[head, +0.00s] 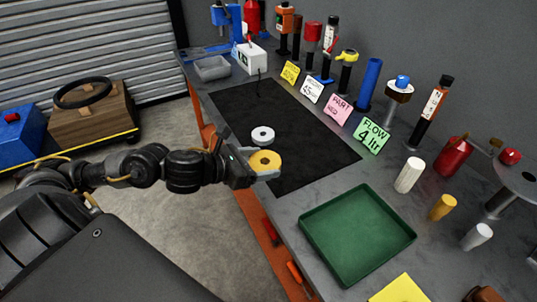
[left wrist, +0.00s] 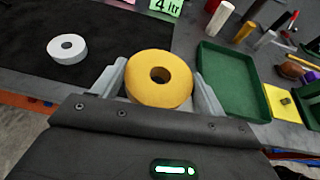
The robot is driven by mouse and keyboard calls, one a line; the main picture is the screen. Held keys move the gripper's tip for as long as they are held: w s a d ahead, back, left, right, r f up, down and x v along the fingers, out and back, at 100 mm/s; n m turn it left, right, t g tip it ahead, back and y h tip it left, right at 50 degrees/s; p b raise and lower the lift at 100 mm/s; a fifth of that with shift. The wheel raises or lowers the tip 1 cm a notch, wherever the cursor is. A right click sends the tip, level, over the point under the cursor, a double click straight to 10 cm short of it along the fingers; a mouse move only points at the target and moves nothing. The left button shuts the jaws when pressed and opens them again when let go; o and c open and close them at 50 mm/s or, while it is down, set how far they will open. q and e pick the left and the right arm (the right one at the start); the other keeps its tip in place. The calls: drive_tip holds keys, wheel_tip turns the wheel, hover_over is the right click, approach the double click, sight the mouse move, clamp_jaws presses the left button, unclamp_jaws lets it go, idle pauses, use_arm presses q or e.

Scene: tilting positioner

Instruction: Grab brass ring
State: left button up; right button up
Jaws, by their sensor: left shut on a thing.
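The brass ring (head: 264,160) is a thick yellow disc with a hole in its middle. My left gripper (head: 266,174) is at the ring, by the front edge of the black mat. In the left wrist view the brass ring (left wrist: 158,66) sits between the two pale fingers of my left gripper (left wrist: 160,84), and they are shut on its sides. Whether the ring touches the mat cannot be told. My right gripper is not in view.
A white ring (head: 262,134) lies on the black mat (head: 315,150) beside the brass ring. A green tray (head: 314,222) stands to the right on the grey bench. White and yellow cylinders, tools and coloured cards line the back. A grey dish (head: 212,70) sits at the far end.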

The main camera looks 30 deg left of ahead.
sight(254, 165)
use_arm(q)
drive_tip(key=shift+s+d+r+p, duration=0.1)
drive_tip(key=shift+s+r+p, duration=0.75)
drive_tip(key=shift+p, duration=0.4)
drive_tip(key=shift+s+p, duration=0.5)
drive_tip(key=shift+p, duration=0.05)
drive_tip(key=shift+f, duration=0.1)
